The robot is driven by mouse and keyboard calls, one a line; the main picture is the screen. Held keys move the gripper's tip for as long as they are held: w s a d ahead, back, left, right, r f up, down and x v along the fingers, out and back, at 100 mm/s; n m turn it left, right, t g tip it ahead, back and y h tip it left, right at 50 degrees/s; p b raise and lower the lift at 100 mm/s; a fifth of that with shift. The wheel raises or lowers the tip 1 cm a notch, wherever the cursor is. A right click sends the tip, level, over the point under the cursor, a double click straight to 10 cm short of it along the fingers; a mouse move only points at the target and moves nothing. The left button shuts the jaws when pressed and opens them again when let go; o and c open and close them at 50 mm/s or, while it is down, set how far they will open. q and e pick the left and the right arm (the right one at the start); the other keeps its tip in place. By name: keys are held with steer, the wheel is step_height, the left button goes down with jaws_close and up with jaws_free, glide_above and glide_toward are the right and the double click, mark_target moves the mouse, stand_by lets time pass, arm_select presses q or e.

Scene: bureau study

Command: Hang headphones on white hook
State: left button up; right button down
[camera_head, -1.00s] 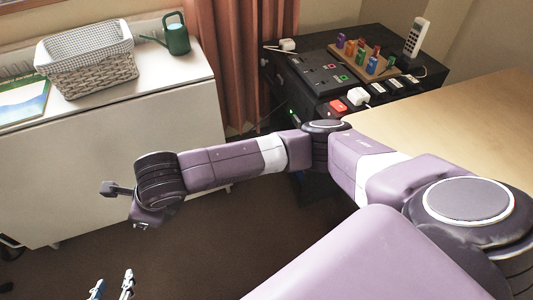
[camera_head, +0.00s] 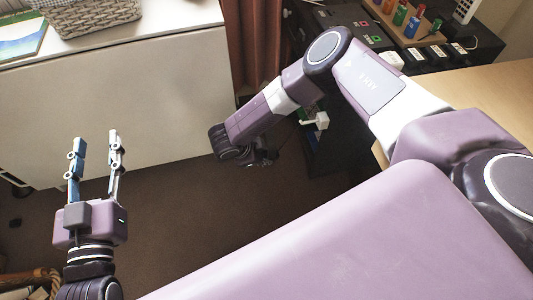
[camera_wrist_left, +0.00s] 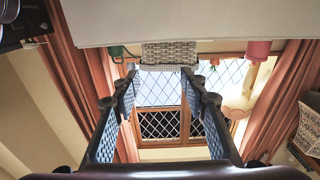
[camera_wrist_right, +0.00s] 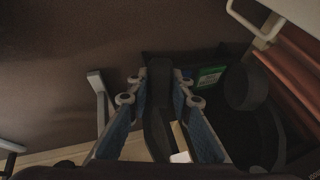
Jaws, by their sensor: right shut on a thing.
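My right gripper (camera_wrist_right: 160,74) is shut on a dark curved band, which looks like the headband of the black headphones (camera_wrist_right: 158,112). A round dark part, likely an ear cup, shows to the right in the right wrist view. In the head view the right gripper (camera_head: 264,158) is mostly hidden behind its own wrist, low beside the black cabinet, and the headphones cannot be made out clearly. A white hook-like piece (camera_head: 322,120) sits on the black cabinet's side, right of that gripper. My left gripper (camera_head: 96,140) is open and empty, fingers upward, at the left.
A white cabinet (camera_head: 110,95) with a wicker basket (camera_head: 95,18) stands at the left, and a wooden desk (camera_head: 480,90) at the right. Brown floor lies open between the arms.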

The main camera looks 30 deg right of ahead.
steer(key=shift+s+d, duration=0.15)
steer(key=shift+d, duration=0.55)
steer(key=shift+s+d, duration=0.15)
steer(key=shift+d, duration=0.5)
steer(key=shift+s+d, duration=0.2)
steer(key=shift+d, duration=0.6)
arm_select(q)
steer(key=shift+a+f, duration=0.1)
steer(key=shift+f, duration=0.35)
arm_select(e)
steer(key=shift+s+d, duration=0.25)
steer(key=shift+d, duration=0.7)
arm_select(q)
steer(key=shift+f+g, duration=0.2)
steer(key=shift+g, duration=0.1)
arm_select(e)
steer(key=shift+r, duration=0.1)
arm_select(q)
steer(key=f+g, duration=0.1)
steer(key=f+p, duration=0.1)
steer(key=f, duration=0.1)
steer(key=s+a+f+g+y, duration=0.1)
steer(key=f, duration=0.1)
steer(key=shift+g, duration=0.3)
steer(key=shift+s+f, duration=0.1)
steer(key=shift+f, duration=0.1)
